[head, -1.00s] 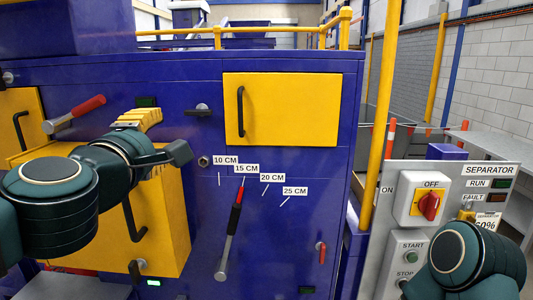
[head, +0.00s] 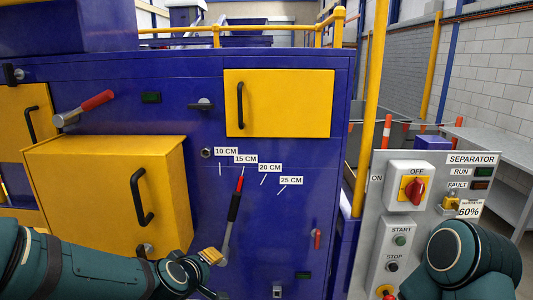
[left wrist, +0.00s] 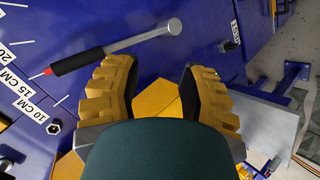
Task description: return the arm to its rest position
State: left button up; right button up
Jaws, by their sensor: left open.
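My left gripper (head: 212,268) is low in the head view, in front of the blue cabinet (head: 275,215) and just below the corner of the yellow box. In the left wrist view my left gripper (left wrist: 160,92) shows two yellow ribbed fingers spread apart with nothing between them. The gap-setting lever (head: 233,208), with a black grip and red tip, points at the 15 CM mark (head: 245,159). It also shows in the left wrist view (left wrist: 115,50), beyond the fingers and apart from them. My right arm shows at the lower right; its gripper is out of view.
A protruding yellow box (head: 105,185) with a black handle stands beside my left arm. A red-handled lever (head: 85,108) is above it. The separator panel (head: 440,190), with a red rotary switch (head: 414,190), stands at right near my right arm. A yellow post (head: 373,120) rises between cabinet and panel.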

pick_arm(q)
jog(key=s+d+f+m+g, duration=0.1)
jog(key=s+f+m+g, duration=0.1)
jog(key=s+f, duration=0.4)
jog(key=s+d+f+m+g+h, duration=0.1)
jog(key=s+f+m+g, duration=0.2)
jog(key=s+f, duration=0.4)
jog(key=s+d+f+m+g+h, duration=0.1)
jog(key=s+f+g, duration=0.3)
jog(key=f, duration=1.3)
jog(key=s+d+m, duration=0.1)
jog(key=s, duration=0.2)
jog(key=shift+m, duration=0.4)
jog(key=shift+r, duration=0.1)
